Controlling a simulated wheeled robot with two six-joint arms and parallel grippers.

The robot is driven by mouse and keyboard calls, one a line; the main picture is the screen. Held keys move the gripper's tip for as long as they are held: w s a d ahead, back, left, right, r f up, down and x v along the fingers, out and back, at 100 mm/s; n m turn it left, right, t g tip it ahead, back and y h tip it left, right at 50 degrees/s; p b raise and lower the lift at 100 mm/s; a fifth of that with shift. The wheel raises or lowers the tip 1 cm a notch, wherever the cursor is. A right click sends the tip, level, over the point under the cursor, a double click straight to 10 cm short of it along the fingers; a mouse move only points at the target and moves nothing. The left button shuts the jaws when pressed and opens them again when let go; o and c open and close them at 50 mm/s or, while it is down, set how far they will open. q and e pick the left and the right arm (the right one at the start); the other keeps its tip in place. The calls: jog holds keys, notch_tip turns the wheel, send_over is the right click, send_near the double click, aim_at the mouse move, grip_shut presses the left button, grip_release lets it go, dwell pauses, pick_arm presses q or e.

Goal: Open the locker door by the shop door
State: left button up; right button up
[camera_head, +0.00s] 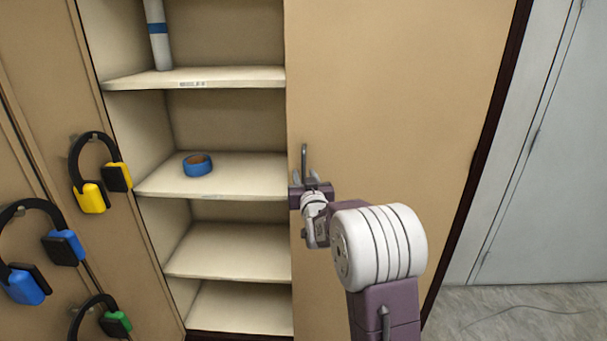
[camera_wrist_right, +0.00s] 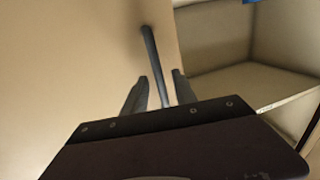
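The tan locker door (camera_head: 400,80) by the grey shop door (camera_head: 550,150) stands right of the open shelves. It looks closed, flush with the locker front. A slim upright bar handle (camera_head: 304,158) is near its left edge. My right gripper (camera_head: 305,178) is at the handle's lower part. In the right wrist view, the handle (camera_wrist_right: 151,55) runs down between the two fingers of my right gripper (camera_wrist_right: 160,76). The fingers are apart, with visible gaps beside the bar. The handle's lower end is hidden by the gripper. My left gripper is not in view.
Open shelves (camera_head: 230,178) left of the door hold a blue tape roll (camera_head: 197,166) and a white tube with a blue band (camera_head: 158,35). Yellow (camera_head: 92,197), blue (camera_head: 25,285) and green (camera_head: 115,322) earmuffs hang at the left. Grey floor (camera_head: 520,312) shows at lower right.

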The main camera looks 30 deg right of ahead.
jog(key=shift+w+d, duration=0.2)
jog(key=shift+w, duration=0.5)
grip_shut()
dwell(0.9)
